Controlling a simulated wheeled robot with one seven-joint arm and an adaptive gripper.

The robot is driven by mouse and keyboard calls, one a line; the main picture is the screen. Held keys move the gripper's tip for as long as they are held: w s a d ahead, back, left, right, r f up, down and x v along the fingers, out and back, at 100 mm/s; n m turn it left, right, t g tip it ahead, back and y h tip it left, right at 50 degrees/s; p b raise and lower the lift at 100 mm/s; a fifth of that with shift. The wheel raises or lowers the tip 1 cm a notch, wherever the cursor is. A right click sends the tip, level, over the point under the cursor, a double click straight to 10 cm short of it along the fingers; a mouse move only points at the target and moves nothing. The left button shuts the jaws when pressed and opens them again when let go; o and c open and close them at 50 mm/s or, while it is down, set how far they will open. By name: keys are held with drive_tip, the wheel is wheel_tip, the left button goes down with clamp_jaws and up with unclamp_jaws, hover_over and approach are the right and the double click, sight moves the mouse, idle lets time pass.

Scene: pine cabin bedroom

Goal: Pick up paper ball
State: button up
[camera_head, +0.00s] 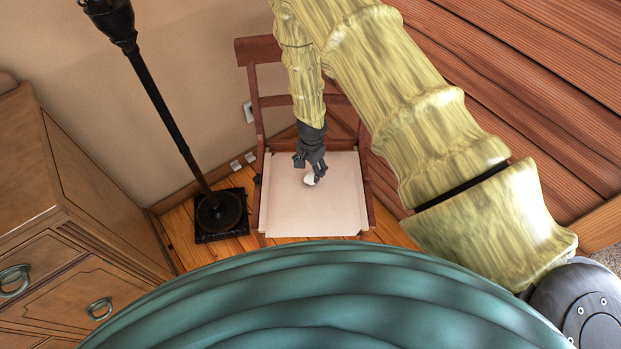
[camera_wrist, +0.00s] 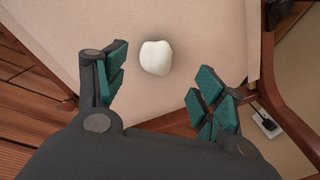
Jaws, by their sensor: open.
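The paper ball (camera_head: 309,179) is a small, white, rounded lump on the pale seat of a wooden chair (camera_head: 288,222). In the wrist view the paper ball (camera_wrist: 156,57) lies on the seat (camera_wrist: 200,30), beyond and roughly between my fingertips. My gripper (camera_head: 314,172) is over the seat, close to the ball, and partly overlaps it in the head view. In the wrist view my gripper (camera_wrist: 160,90) is open, with green pads spread apart and nothing between them. I cannot tell the exact height of the fingers above the seat.
A black floor lamp (camera_head: 170,115) with a square base stands left of the chair. A wooden dresser (camera_head: 75,215) is at the far left. The chair's backrest (camera_head: 262,50) rises behind the seat. A wood-plank wall (camera_head: 540,75) is on the right. The seat around the ball is bare.

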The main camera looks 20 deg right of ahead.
sight(311, 176)
drive_tip(key=shift+w+f, duration=0.15)
drive_tip(key=shift+f, duration=0.4)
drive_tip(key=shift+s+d+f+p, duration=0.15)
drive_tip(key=shift+f+p, duration=0.1)
drive_tip(key=shift+f, duration=0.25)
drive_tip(key=shift+s+d+f+p, duration=0.15)
drive_tip(key=shift+f+p, duration=0.05)
drive_tip(key=shift+f, duration=0.25)
drive_tip(key=shift+w+f, duration=0.15)
drive_tip(key=shift+f, duration=1.1)
drive_tip(key=shift+c, duration=0.2)
drive_tip(key=c, duration=0.7)
